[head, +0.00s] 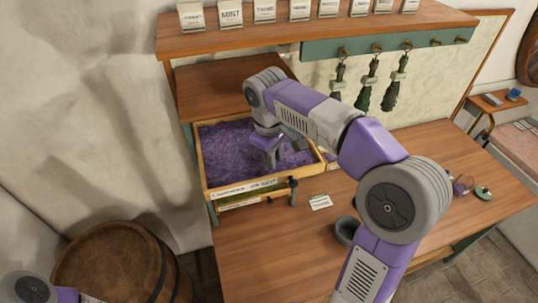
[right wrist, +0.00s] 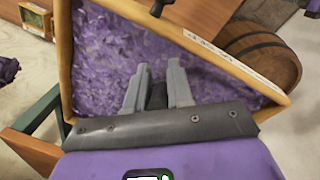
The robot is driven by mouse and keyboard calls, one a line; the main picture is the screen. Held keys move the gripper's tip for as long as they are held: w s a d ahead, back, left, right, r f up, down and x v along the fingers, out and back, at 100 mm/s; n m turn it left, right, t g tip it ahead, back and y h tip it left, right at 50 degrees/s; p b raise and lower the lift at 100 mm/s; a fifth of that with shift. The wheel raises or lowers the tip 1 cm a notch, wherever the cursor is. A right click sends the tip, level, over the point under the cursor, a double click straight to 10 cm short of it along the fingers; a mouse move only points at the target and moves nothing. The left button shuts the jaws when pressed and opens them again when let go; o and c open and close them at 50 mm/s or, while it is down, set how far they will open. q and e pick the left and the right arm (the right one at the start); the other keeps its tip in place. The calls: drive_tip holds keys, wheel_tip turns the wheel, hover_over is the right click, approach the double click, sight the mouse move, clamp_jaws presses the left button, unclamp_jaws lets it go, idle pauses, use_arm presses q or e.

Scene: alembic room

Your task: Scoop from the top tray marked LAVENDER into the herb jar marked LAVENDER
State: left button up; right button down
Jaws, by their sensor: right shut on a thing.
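The wooden top tray (head: 207,170) is filled with purple lavender, and its front label is too small to read surely. It fills much of the right wrist view (right wrist: 66,70). My right gripper (head: 270,158) is down inside the tray, over the lavender. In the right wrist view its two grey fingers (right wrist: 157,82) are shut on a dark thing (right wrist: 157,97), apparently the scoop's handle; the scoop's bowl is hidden. I cannot pick out the lavender herb jar; small glass jars (head: 462,186) stand at the table's right. My left gripper is out of view.
A shelf (head: 300,37) with several labelled packets runs above. Herb bunches (head: 367,88) hang from hooks behind my arm. A dark bowl (head: 346,230) and a label card (head: 320,202) lie on the table (head: 270,250). A barrel (head: 115,262) stands at the lower left.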

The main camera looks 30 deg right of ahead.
wheel_tip(320, 180, up, 3)
drive_tip(key=shift+r+p, duration=0.1)
drive_tip(key=shift+p, duration=1.05)
drive_tip(key=shift+r, duration=1.35)
